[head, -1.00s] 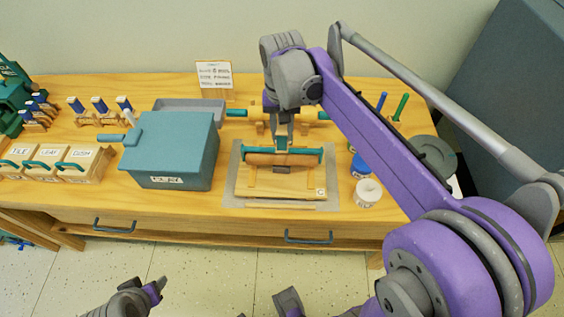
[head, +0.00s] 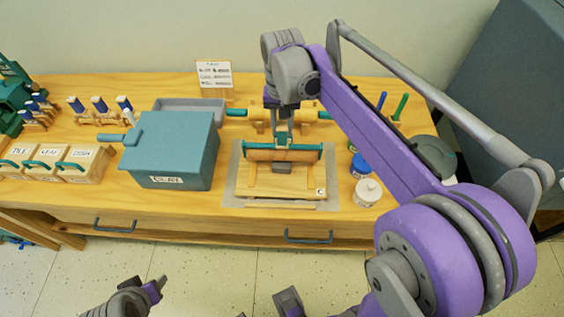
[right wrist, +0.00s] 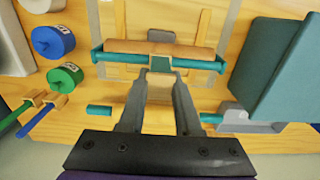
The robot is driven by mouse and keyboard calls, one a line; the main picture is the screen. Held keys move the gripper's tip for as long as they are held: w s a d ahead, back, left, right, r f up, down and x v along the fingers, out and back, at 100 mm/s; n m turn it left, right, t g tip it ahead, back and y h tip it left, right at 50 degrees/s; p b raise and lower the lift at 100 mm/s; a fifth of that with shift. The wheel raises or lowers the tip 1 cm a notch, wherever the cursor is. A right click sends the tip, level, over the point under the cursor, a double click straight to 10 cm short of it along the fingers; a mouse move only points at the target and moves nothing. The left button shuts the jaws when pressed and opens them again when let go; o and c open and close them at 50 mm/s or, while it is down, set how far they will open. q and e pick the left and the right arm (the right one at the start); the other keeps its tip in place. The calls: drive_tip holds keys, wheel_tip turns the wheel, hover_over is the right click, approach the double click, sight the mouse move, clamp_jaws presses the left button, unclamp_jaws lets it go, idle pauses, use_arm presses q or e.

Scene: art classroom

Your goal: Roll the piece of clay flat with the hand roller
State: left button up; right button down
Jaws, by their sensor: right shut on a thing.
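The hand roller (head: 262,155) has a tan cylinder in a teal frame. My right gripper (head: 283,142) is shut on its teal handle, and the right wrist view shows the fingers (right wrist: 159,73) closed there, with the roller (right wrist: 190,51) crosswise ahead. The grey clay piece (head: 283,168) lies on the wooden board (head: 255,184), just on the near side of the roller. It partly shows beyond the roller in the right wrist view (right wrist: 161,36). Whether roller and clay touch is unclear. My left gripper (head: 155,287) is low at the left, away from the table, its opening unclear.
The board lies on a grey mat (head: 232,192). A teal lidded box (head: 178,150) stands close left. A white jar (head: 367,192) and a blue-lidded jar (head: 361,163) stand right. A wooden stand (head: 312,116) with a teal-handled pin is behind.

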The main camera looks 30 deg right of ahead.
drive_tip(key=shift+s+a, duration=0.4)
drive_tip(key=shift+s, duration=0.25)
drive_tip(key=shift+s+a, duration=0.35)
drive_tip(key=shift+s, duration=0.25)
drive_tip(key=shift+w+d, duration=0.1)
drive_tip(key=shift+w, duration=0.05)
